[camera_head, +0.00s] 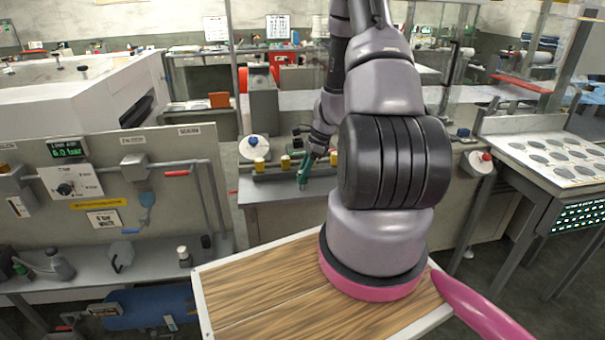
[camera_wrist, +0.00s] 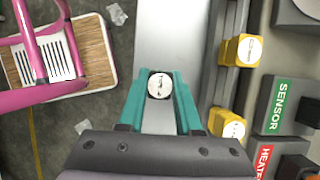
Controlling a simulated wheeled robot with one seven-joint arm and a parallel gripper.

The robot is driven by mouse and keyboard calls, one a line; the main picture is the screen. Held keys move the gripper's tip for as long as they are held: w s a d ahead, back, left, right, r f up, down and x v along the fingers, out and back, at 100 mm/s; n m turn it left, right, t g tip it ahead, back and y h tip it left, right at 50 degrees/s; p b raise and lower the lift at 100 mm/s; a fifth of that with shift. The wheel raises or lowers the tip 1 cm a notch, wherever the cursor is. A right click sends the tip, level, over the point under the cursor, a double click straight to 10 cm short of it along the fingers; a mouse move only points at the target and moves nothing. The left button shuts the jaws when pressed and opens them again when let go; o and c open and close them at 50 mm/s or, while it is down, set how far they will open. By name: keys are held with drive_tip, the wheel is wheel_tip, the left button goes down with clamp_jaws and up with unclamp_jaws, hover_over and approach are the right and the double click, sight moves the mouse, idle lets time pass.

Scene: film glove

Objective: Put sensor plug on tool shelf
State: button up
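My gripper (camera_head: 304,172) has teal fingers and reaches down at the grey machine ledge in the middle of the head view. In the wrist view its fingers (camera_wrist: 160,88) close on both sides of a small dark plug with a round white face (camera_wrist: 160,85), which I take as the sensor plug. The plug's lower part is hidden. A green SENSOR label (camera_wrist: 281,107) is to the right of the gripper, apart from it. A grey shelf (camera_head: 145,266) with bottles runs below the panel at left in the head view; I cannot tell whether it is the tool shelf.
Yellow blocks (camera_wrist: 240,50) with round white faces line the machine beside my gripper. A red HEATER label (camera_wrist: 265,160) is below the SENSOR label. A panel with pipes (camera_head: 130,180) stands at left. A perforated table (camera_head: 555,155) stands at right. My wooden deck is in front.

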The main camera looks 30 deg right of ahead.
drive_tip(key=o, duration=0.4)
drive_tip(key=shift+r, duration=0.1)
wheel_tip(320, 180, up, 20)
drive_tip(key=s+n, duration=0.1)
drive_tip(key=n, duration=0.2)
drive_tip(key=s+a+r+n+t+h, duration=0.1)
drive_tip(key=s+a+r+n, duration=0.15)
drive_tip(key=r, duration=0.35)
drive_tip(key=s+a+r+n+t, duration=0.1)
drive_tip(key=s+a+r+n, duration=0.15)
drive_tip(key=r, duration=0.25)
drive_tip(key=s+a+r+n+t, duration=0.2)
drive_tip(key=s+a+r+n, duration=0.2)
drive_tip(key=s+r, duration=0.2)
drive_tip(key=s+a+r+n+t+h, duration=0.1)
drive_tip(key=s+a+r+n+t, duration=0.1)
drive_tip(key=s+r+n, duration=0.3)
drive_tip(key=s+a+r, duration=0.1)
drive_tip(key=s, duration=0.2)
drive_tip(key=shift+a, duration=0.4)
drive_tip(key=shift+w, duration=0.1)
